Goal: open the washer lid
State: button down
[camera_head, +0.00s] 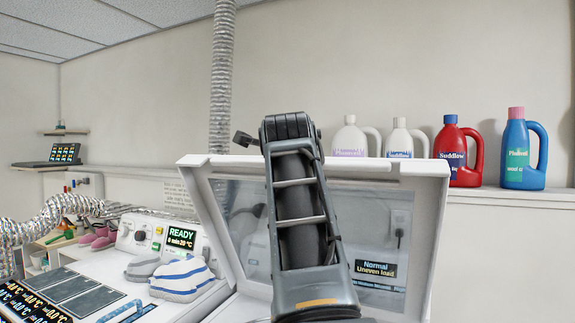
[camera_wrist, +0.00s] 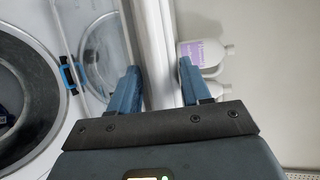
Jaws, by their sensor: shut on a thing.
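The washer lid (camera_head: 428,235), a white frame around a clear window, stands raised and tilted up in the head view. Its thick white edge (camera_wrist: 157,45) runs up the middle of the wrist view. My gripper (camera_wrist: 158,82) has one blue finger on each side of that edge and is shut on it. In the head view my arm covers the middle of the lid and hides my fingers. The washer's round drum opening (camera_wrist: 42,95) is uncovered at the left of the wrist view, with something dark blue partly visible inside.
Several bottles, including a red one (camera_head: 458,155) and a blue one (camera_head: 524,150), stand on the ledge behind the lid. Folded striped cloth (camera_head: 182,280) lies on the machine at left, near a panel reading READY (camera_head: 181,236). A silver duct (camera_head: 222,80) rises behind.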

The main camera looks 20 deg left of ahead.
jog(key=c, duration=0.7)
grip_release()
jog(key=shift+w+d+f, duration=0.15)
jog(key=shift+w+f, duration=0.05)
jog(key=shift+f, duration=0.25)
jog(key=shift+c, duration=0.2)
jog(key=shift+s+r, duration=0.1)
jog(key=b+v, duration=0.2)
jog(key=v, duration=0.5)
jog(key=shift+s+r+b, duration=0.15)
jog(key=shift+s+b, duration=0.15)
jog(key=shift+s, duration=0.05)
jog(key=shift+d, duration=0.1)
